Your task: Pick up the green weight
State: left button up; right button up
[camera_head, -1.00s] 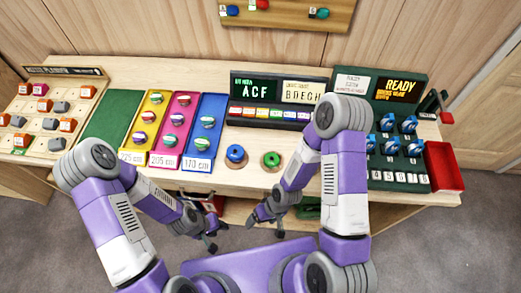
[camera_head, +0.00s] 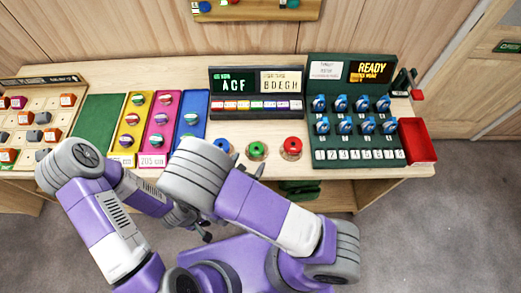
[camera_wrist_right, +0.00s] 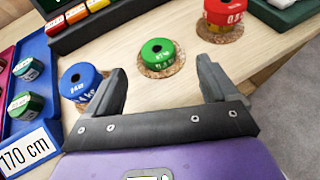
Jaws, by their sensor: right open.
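The green weight (camera_head: 257,147) is a short round disc with a dark centre hole, resting on a round cork pad (camera_wrist_right: 168,69) on the table. In the right wrist view the green weight (camera_wrist_right: 157,51) sits just beyond the gap between my right fingertips. My right gripper (camera_wrist_right: 162,68) is open and empty, its fingers pointing towards the weight without visible contact. In the head view the right gripper is mostly hidden behind my forearm. My left gripper (camera_head: 203,232) is low in front of the table, partly covered, its jaws unclear.
A blue weight (camera_wrist_right: 79,80) stands left of the green one and a red weight (camera_wrist_right: 222,15) right of it. A blue tray (camera_wrist_right: 40,112) lies at the left. Behind are a display console (camera_head: 257,114) and a green rack (camera_head: 357,153); a red bin (camera_head: 417,141) is at the right.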

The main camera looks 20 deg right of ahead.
aim_at(256, 150)
jog(key=shift+w+d+n+t, duration=0.1)
jog(key=shift+w+n+t, duration=0.2)
jog(key=x, duration=0.3)
jog(key=f+x, duration=0.1)
jog(key=x, duration=0.3)
jog(key=shift+b, duration=0.35)
jog(key=c, duration=1.4)
jog(key=shift+r, duration=0.1)
